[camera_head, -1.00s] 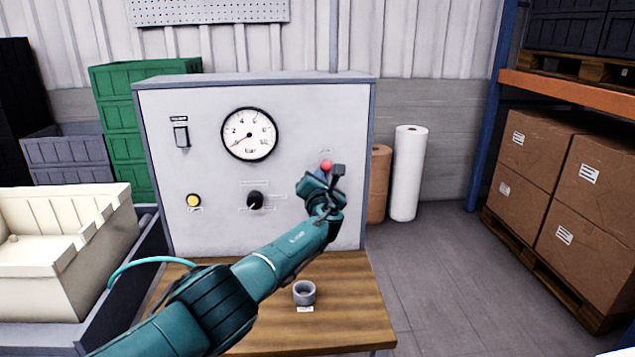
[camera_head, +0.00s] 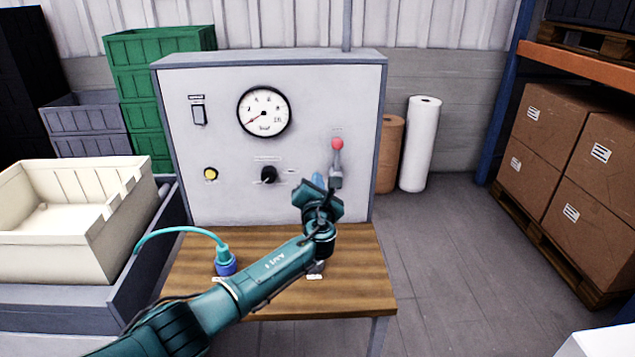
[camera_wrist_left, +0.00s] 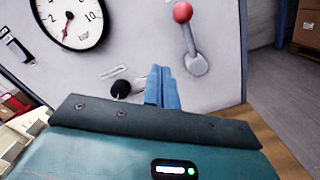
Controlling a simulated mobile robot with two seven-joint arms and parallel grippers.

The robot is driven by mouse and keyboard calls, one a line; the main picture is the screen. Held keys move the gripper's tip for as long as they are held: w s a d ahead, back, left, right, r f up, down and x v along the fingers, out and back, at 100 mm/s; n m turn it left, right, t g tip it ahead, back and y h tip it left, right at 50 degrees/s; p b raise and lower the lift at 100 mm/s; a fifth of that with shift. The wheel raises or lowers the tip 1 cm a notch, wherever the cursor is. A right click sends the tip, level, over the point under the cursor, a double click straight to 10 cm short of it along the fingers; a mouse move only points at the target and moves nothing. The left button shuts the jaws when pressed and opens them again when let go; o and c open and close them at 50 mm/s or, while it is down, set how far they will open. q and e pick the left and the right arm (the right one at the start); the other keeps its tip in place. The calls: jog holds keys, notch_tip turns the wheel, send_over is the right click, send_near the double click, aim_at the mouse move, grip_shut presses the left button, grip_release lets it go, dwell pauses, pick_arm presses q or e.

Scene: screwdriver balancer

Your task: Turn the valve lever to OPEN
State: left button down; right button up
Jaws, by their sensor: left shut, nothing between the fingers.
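The valve lever (camera_head: 337,160) is a grey arm with a red ball knob on the right side of the grey panel (camera_head: 225,195). It points up from its pivot, nearly upright, with a small, unreadable label above the knob. In the left wrist view the lever (camera_wrist_left: 189,40) leans slightly left toward its knob. My left gripper (camera_head: 318,180) is below and left of the lever, in front of the panel. Its blue fingers (camera_wrist_left: 161,88) are shut, empty and visibly apart from the lever. My right gripper is not in view.
The panel also carries a gauge (camera_head: 264,112), a black knob (camera_head: 269,175), a yellow button (camera_head: 210,174) and a switch (camera_head: 199,115). A blue-based plug with a teal cable (camera_head: 225,262) stands on the wooden table (camera_head: 355,290). A cream crate (camera_head: 70,245) is at left.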

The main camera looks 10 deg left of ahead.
pick_arm(q)
jog(key=shift+v, duration=0.95)
jog(key=s+a+f+n+g, duration=0.1)
jog(key=s+f+n+g, duration=0.3)
jog(key=s+f+n, duration=0.55)
jog(key=s+a+f+n+g, duration=0.1)
jog(key=s+f+n+g, duration=0.45)
jog(key=s+n, duration=0.75)
jog(key=s+a+n+g+h, duration=0.3)
jog(key=s+n+g+h, duration=0.2)
jog(key=s+n, duration=1.5)
jog(key=d+f+m+t+h, duration=0.2)
jog(key=d+f+m+t, duration=0.3)
jog(key=f, duration=0.5)
jog(key=shift+w+d+f+t, duration=0.2)
jog(key=shift+w+t, duration=0.05)
jog(key=shift+t, duration=0.5)
